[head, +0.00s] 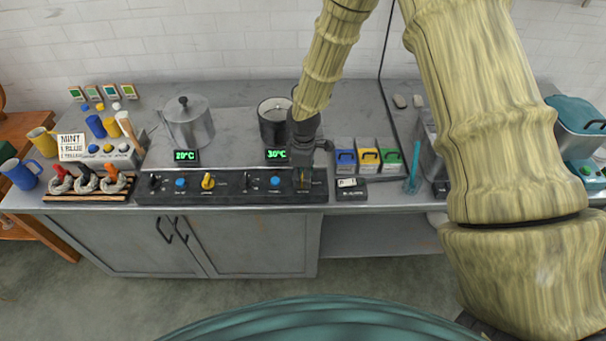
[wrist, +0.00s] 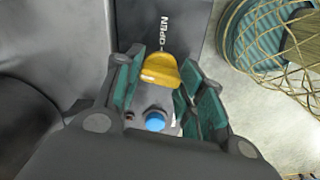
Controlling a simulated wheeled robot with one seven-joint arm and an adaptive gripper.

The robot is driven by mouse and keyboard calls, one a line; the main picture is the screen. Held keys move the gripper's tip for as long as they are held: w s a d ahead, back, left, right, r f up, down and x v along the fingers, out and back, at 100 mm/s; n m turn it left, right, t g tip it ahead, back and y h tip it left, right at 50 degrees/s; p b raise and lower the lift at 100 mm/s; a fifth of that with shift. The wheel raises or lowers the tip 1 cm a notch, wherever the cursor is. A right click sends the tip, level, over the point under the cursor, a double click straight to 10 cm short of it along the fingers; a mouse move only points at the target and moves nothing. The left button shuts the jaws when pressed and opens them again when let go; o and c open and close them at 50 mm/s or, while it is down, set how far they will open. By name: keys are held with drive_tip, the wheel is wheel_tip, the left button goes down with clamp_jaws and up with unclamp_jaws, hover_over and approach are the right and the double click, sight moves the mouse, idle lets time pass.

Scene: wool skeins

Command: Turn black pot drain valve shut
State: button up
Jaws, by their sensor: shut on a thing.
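The black pot (head: 273,122) stands on the counter behind the control panel, partly hidden by my arm, with a green 30°C display (head: 278,155) in front. My gripper (head: 304,180) reaches down at the right end of the panel and hides most of the valve there. In the wrist view, the teal fingers of my gripper (wrist: 163,88) are shut on a yellow valve handle (wrist: 160,69). The word OPEN (wrist: 163,32) is printed just beyond the handle. A blue button (wrist: 155,121) shows between the fingers, nearer the palm.
The panel (head: 230,192) also carries black knobs, blue buttons and another yellow handle (head: 208,181). A grey lidded pot (head: 188,122) stands to the left. Small blue, yellow and green boxes (head: 368,160) and a teal brush (head: 413,170) are to the right.

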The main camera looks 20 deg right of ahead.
drive_tip(key=shift+n, duration=1.1)
drive_tip(key=shift+w, duration=0.1)
drive_tip(key=o, duration=1)
drive_tip(key=shift+d, duration=0.1)
wheel_tip(320, 180, up, 12)
drive_tip(key=shift+r, duration=0.1)
